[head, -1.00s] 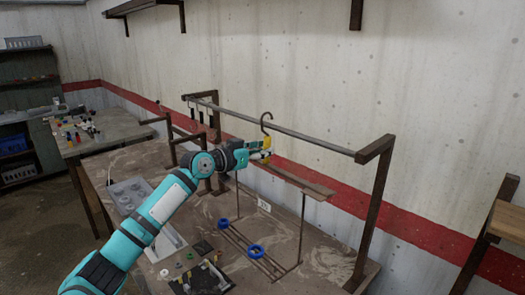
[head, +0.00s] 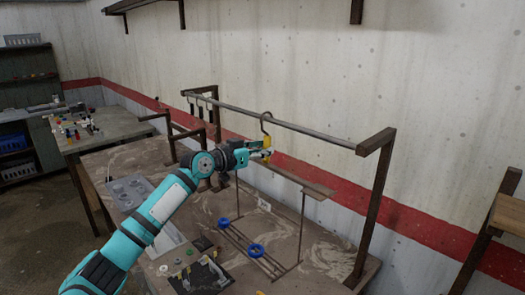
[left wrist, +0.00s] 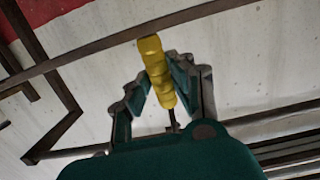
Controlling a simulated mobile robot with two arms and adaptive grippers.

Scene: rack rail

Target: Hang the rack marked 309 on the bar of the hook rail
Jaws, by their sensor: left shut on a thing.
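My left gripper (head: 262,148) is shut on the yellow grip (head: 267,141) of a rack. The grip also shows between both fingers in the left wrist view (left wrist: 157,70). A dark hook (head: 265,117) rises from the grip, and its curved top is at the height of the bar (head: 310,130) of the hook rail. I cannot tell whether hook and bar touch. Below, the rack has a brown top strip (head: 305,181), thin uprights and low rods with blue rings (head: 256,250). A pale tag (head: 264,204) is too small to read. My right gripper is not in view.
Small hooks (head: 203,99) hang at the bar's left end. Brown posts (head: 373,205) carry the rail. A grey tray (head: 130,192) and a dark tray with small parts (head: 200,277) stand on the worktable (head: 330,232). A second table (head: 115,128) stands behind left.

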